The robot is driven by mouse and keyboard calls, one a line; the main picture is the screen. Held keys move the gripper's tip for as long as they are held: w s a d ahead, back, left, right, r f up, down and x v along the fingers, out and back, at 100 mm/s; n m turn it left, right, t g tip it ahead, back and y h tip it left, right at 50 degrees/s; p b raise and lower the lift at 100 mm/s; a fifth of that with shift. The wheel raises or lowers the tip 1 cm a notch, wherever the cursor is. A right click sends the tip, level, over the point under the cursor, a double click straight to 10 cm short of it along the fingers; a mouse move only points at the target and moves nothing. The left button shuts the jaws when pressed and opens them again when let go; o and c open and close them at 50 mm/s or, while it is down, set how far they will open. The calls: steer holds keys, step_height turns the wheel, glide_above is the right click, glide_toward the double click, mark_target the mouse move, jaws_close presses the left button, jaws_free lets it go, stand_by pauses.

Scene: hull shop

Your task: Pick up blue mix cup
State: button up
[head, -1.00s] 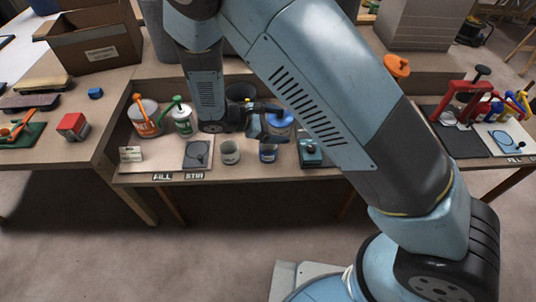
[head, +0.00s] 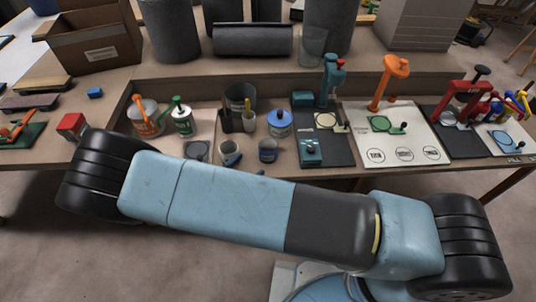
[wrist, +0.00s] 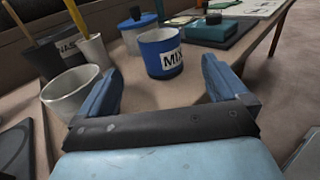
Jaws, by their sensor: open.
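The blue mix cup (wrist: 161,55) stands upright on the bench in the wrist view, with a white label reading "MIX" on its side. It also shows in the head view (head: 268,151), just beyond my arm. My gripper (wrist: 162,74) is open and empty, its two blue fingers spread low over the bench. The cup stands ahead of the fingertips, in line with the gap between them, and does not appear to be touched. In the head view my arm hides most of the gripper.
A plain pale cup (wrist: 70,92) stands close by the left finger. A container with sticks (wrist: 92,50) is behind it. A blue-lidded jar (wrist: 138,28) stands behind the mix cup. A teal block (head: 310,152) sits to the right on a dark mat.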

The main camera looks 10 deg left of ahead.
mark_target(262, 154)
steer(key=x, duration=0.7)
steer(key=shift+w+d, duration=0.15)
steer(key=shift+w, duration=0.1)
steer(key=shift+x, duration=2.8)
steer(key=shift+f, duration=0.2)
steer(key=c, duration=1)
